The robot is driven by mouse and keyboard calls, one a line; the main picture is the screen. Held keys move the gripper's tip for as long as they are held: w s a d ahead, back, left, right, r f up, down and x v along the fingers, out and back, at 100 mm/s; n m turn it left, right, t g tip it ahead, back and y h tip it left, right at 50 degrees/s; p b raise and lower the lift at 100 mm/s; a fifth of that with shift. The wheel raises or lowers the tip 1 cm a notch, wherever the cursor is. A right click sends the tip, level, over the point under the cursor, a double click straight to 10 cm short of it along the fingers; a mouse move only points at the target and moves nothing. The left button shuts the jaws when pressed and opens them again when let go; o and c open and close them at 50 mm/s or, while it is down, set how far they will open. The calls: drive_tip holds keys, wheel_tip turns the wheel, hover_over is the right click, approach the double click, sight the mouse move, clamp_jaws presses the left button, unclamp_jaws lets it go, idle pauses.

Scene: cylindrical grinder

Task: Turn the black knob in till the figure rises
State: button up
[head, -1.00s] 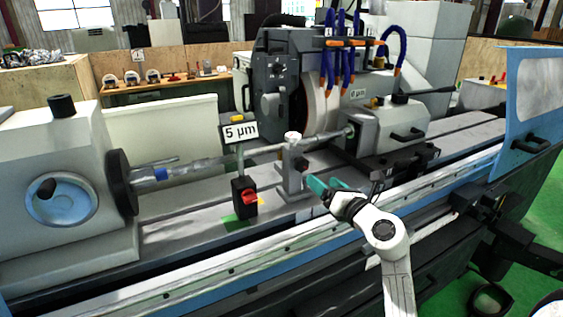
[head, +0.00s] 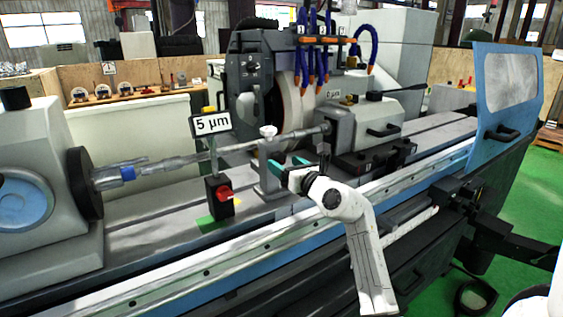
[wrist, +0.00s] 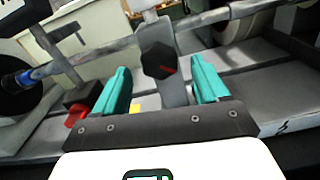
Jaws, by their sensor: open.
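The black knob (wrist: 158,60) has a faceted face with a red mark and sits on a grey steady rest (head: 268,183) under the long shaft. In the wrist view it lies ahead of my gripper (wrist: 160,76), between the two teal fingers in the picture. The fingers are apart and empty; a gap to the knob seems to remain. In the head view my gripper (head: 287,164) is at the right side of the steady rest and mostly hides the knob. The figure on the white sign (head: 211,124) reads 5 µm.
A black box with a red switch (head: 222,193) stands left of the steady rest. The shaft (head: 190,160) runs above, from the left headstock to the right. The grinding wheel (head: 290,100) is behind.

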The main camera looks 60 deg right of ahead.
sight(277, 158)
drive_tip(key=shift+x, duration=1.45)
drive_tip(key=c, duration=1.1)
